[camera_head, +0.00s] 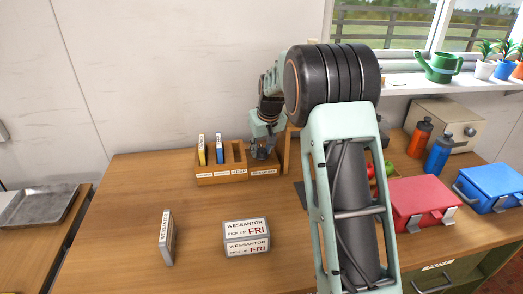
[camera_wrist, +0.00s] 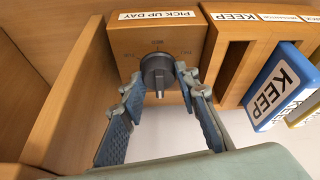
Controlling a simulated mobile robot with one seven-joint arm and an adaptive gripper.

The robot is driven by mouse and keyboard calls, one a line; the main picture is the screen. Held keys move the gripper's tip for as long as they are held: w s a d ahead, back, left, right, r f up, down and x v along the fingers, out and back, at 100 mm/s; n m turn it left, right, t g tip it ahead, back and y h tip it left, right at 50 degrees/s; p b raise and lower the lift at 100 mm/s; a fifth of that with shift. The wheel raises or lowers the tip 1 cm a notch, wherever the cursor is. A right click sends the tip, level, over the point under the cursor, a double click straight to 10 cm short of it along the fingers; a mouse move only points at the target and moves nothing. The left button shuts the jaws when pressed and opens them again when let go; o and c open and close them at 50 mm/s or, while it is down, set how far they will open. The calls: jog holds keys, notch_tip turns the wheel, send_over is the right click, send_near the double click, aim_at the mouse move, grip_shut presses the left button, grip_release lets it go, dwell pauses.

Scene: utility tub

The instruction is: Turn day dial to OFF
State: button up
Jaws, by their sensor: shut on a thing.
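The day dial (camera_wrist: 158,71) is a dark grey knob on the front of a wooden block, below an upside-down PICK UP DAY label (camera_wrist: 157,15) in the wrist view. Small markings surround it, too small to read. My gripper (camera_wrist: 161,87) has its two fingers on either side of the dial, and its fingertips are closed on it. In the head view, my gripper (camera_head: 264,148) is at the right end of the wooden rack (camera_head: 222,177) and hides the dial.
Blue and yellow cards stand in the rack's slots, the blue one (camera_wrist: 280,88) marked KEEP. A wooden wall (camera_wrist: 68,95) rises close beside the gripper. WESSANTOR boxes (camera_head: 246,235) lie on the table. Red (camera_head: 418,200) and blue lunch boxes stand at right.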

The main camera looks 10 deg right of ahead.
dwell(0.4)
jog(key=o, duration=1.2)
jog(key=shift+c, duration=0.2)
jog(key=v, duration=1.2)
jog(key=shift+d, duration=0.1)
jog(key=shift+r, duration=0.1)
